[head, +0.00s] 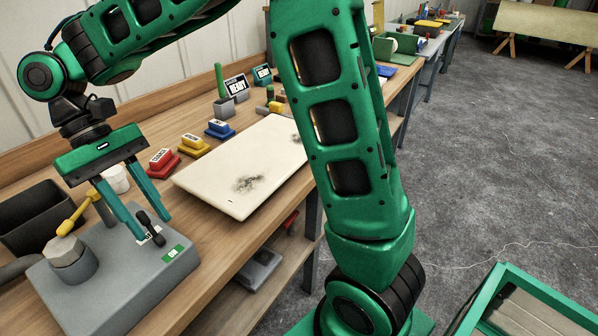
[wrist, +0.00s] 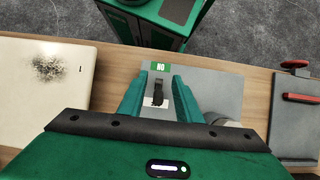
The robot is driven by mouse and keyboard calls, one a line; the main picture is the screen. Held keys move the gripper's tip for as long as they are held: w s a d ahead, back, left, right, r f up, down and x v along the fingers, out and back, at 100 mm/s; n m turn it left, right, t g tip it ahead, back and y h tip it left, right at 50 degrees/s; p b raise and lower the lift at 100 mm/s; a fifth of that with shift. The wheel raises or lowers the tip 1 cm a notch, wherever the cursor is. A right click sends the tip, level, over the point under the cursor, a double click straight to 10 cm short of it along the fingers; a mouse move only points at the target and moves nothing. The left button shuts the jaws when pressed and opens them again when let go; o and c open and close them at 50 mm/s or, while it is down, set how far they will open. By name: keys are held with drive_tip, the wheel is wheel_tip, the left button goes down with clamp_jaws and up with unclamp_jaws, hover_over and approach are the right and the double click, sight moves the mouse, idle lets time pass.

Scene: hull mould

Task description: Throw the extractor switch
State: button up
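The extractor switch is a short black lever (head: 150,229) on a white plate, on top of a grey box (head: 105,285) at the near left of the bench. A green label (head: 173,253) is beside it. The lever also shows in the wrist view (wrist: 158,93), with the label (wrist: 160,67) reading ON upside down. My gripper (head: 153,227) is over the box with its two teal fingers apart, one on each side of the lever. In the wrist view my gripper (wrist: 159,72) shows a gap on both sides of the lever. I cannot tell whether a finger touches it.
A dark bin (head: 38,215) and a white cup (head: 115,178) are behind. A cream board (head: 245,170) with a black smudge and red, yellow and blue blocks lie to the right.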

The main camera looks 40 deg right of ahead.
drive_tip(key=shift+s+t, duration=0.4)
drive_tip(key=shift+t, duration=0.2)
drive_tip(key=shift+s+d+t+y, duration=0.15)
drive_tip(key=shift+s+t+y, duration=0.25)
drive_tip(key=shift+t, duration=0.3)
drive_tip(key=shift+s+d+f+t+y, duration=0.1)
drive_tip(key=shift+s+d+t+y, duration=0.1)
drive_tip(key=shift+s+t, duration=0.4)
drive_tip(key=shift+s+d+f+t+y, duration=0.1)
drive_tip(key=shift+s+t+y, duration=0.1)
drive_tip(key=shift+t, duration=0.7)
wheel_tip(320, 180, up, 11)
drive_tip(key=s+d+f+m, duration=0.2)
drive_tip(key=d+f, duration=0.1)
drive_tip(key=d, duration=0.6)
drive_tip(key=s+d+f+m, duration=0.1)
drive_tip(key=d+f, duration=0.3)
drive_tip(key=d, duration=0.5)
drive_tip(key=s+d+f+m, duration=0.2)
drive_tip(key=d+f+m, duration=0.2)
drive_tip(key=d, duration=0.5)
drive_tip(key=shift+s+d, duration=0.25)
drive_tip(key=shift+s, duration=0.05)
drive_tip(key=shift+s+d+f, duration=0.1)
drive_tip(key=s+d+f+m, duration=0.2)
drive_tip(key=s+d+f, duration=0.2)
drive_tip(key=s, duration=0.3)
drive_tip(key=shift+d+f+m, duration=0.2)
drive_tip(key=shift+d+m, duration=0.1)
drive_tip(key=shift+d, duration=0.35)
